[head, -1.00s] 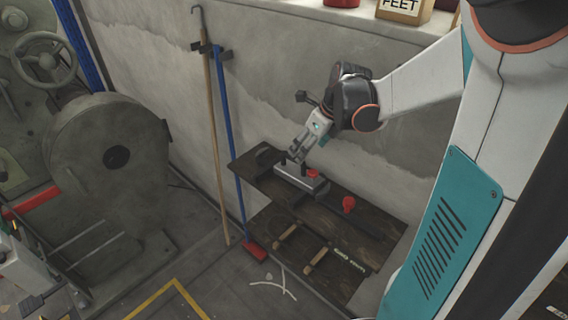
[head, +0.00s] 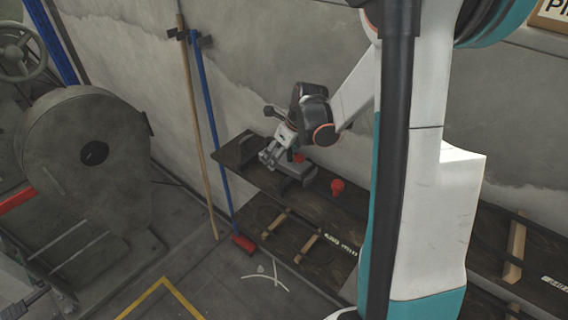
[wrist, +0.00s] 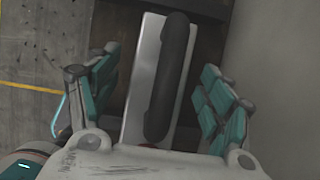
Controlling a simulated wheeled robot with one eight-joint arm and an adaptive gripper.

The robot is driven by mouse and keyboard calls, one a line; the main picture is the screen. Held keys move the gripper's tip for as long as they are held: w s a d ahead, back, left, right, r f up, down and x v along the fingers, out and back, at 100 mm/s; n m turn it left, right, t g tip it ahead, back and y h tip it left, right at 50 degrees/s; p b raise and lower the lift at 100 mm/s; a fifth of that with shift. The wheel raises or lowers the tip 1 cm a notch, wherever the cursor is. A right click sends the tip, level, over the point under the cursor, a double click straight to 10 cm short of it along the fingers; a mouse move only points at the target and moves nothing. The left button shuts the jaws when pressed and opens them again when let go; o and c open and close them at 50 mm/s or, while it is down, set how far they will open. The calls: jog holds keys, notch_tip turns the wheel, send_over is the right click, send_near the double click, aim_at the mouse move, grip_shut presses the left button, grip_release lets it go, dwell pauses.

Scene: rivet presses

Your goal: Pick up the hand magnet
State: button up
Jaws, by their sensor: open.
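The hand magnet appears to be the pale metal block (head: 300,171) with a dark handle and a red part, lying on the dark shelf (head: 262,180). In the wrist view its silver plate (wrist: 140,85) and long black handle (wrist: 172,75) run lengthwise between my fingers, with a bit of red at the lower end. My gripper (head: 269,157) is open above the block's left end in the head view. In the wrist view the teal-padded fingers (wrist: 160,95) stand apart on either side of the handle, with gaps, and hold nothing. My gripper hides part of the block.
A red knob-like object (head: 337,186) stands to the right on the shelf. A dark upright object (head: 246,147) is at the shelf's left end. A blue-handled broom (head: 211,130) and a wooden pole (head: 193,120) lean at the wall. A large grey machine (head: 90,170) stands left.

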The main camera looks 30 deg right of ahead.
jog(key=shift+f, duration=0.1)
jog(key=shift+c, duration=0.5)
jog(key=c, duration=1.5)
